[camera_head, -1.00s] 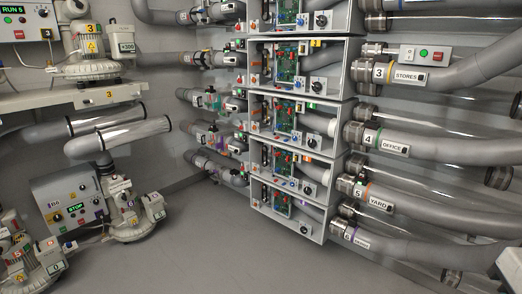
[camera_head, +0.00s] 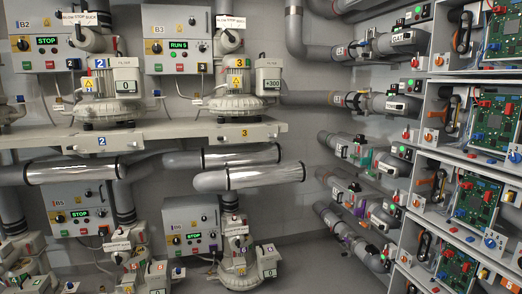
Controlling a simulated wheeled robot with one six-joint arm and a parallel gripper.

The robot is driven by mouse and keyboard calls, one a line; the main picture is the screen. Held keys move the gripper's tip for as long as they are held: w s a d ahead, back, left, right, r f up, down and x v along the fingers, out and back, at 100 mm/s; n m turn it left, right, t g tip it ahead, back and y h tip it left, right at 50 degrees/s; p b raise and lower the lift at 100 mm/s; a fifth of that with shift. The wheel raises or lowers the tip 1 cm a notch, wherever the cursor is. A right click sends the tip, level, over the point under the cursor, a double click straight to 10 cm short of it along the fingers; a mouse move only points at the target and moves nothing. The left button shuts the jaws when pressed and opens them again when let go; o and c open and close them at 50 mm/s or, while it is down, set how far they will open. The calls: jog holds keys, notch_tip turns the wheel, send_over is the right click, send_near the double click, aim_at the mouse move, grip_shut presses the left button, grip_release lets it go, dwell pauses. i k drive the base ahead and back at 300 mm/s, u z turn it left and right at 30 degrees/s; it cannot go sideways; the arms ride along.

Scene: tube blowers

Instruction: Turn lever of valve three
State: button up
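Blower 3 (camera_head: 238,90) stands on a shelf in the upper middle of the head view, marked with a yellow "3". Above it a valve plate (camera_head: 230,22) reads blow, stop, suck; a dark part shows just below it, but I cannot make out the lever's setting. My gripper is not in view.
Blower 2 (camera_head: 112,88) stands left of blower 3 on the shelf (camera_head: 185,133). Silver pipes (camera_head: 250,177) run below it. Box B6 (camera_head: 191,228) shows STOP. Open circuit-board cabinets (camera_head: 455,185) fill the right side. Bare floor (camera_head: 325,262) shows at bottom middle.

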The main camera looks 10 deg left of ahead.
aim_at(232, 38)
jog(key=u, duration=0.55)
jog(key=i, duration=1.75)
jog(key=u, duration=0.65)
jog(key=i, duration=0.8)
jog(key=u, duration=0.75)
